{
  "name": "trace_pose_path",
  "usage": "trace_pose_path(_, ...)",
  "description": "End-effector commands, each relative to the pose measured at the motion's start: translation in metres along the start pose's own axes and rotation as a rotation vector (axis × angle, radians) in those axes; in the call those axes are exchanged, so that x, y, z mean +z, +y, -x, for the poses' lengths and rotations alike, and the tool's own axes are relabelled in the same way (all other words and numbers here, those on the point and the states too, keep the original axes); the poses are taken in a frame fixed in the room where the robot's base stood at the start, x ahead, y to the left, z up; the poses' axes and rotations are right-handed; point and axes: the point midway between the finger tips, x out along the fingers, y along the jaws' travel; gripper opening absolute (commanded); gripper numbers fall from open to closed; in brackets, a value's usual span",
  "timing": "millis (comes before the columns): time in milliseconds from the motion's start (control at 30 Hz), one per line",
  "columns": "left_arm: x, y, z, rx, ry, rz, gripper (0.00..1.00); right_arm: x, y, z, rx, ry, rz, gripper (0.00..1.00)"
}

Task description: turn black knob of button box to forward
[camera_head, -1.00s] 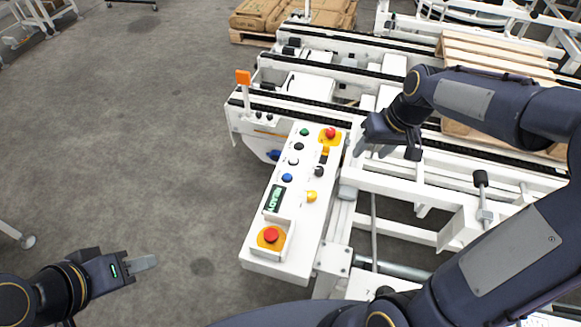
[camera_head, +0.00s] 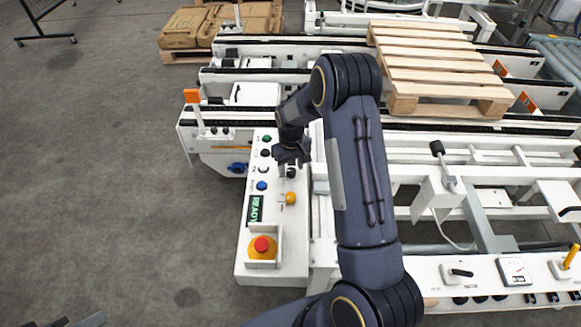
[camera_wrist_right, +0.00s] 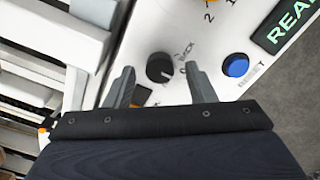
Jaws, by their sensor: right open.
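The white button box (camera_head: 243,277) stands upright in front of me with a green READY display (camera_head: 254,209). Its black knob (camera_wrist_right: 159,68) shows in the right wrist view, beside lettering that seems to read BACK; its exact setting is hard to read. In the head view the black knob (camera_head: 291,172) is partly covered by my right gripper (camera_head: 291,160), which is over the box. In the wrist view the right gripper's fingers (camera_wrist_right: 159,72) are open, one on each side of the knob, with gaps and no visible contact. My left gripper (camera_head: 92,321) barely shows at the bottom edge.
A yellow knob (camera_head: 290,198), a blue button (camera_head: 262,185) and a red emergency stop (camera_head: 262,245) share the box. White conveyor frames (camera_head: 440,150) and a wooden pallet (camera_head: 435,70) lie behind and right. Grey floor at left is clear.

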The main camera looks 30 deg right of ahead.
Motion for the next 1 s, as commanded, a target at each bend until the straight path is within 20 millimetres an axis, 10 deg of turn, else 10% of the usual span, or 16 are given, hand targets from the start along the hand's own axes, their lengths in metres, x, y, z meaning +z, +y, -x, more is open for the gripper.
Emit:
trace_pose_path(400, -0.0007, 0.0006, 0.0014, 0.000, 0.000, 0.000, 0.36, -0.0001, -0.0003, -0.0115, 0.000, 0.001, 0.001, 0.50)
trace_pose_path(733, -0.0007, 0.0006, 0.0014, 0.000, 0.000, 0.000, 0.36, 0.0000, -0.0002, -0.0112, 0.000, 0.001, 0.000, 0.07)
trace_pose_path(1000, 0.0005, -0.0005, -0.0011, 0.000, 0.000, 0.000, 0.36, 0.0001, 0.0000, -0.0118, 0.000, 0.001, -0.025, 0.06)
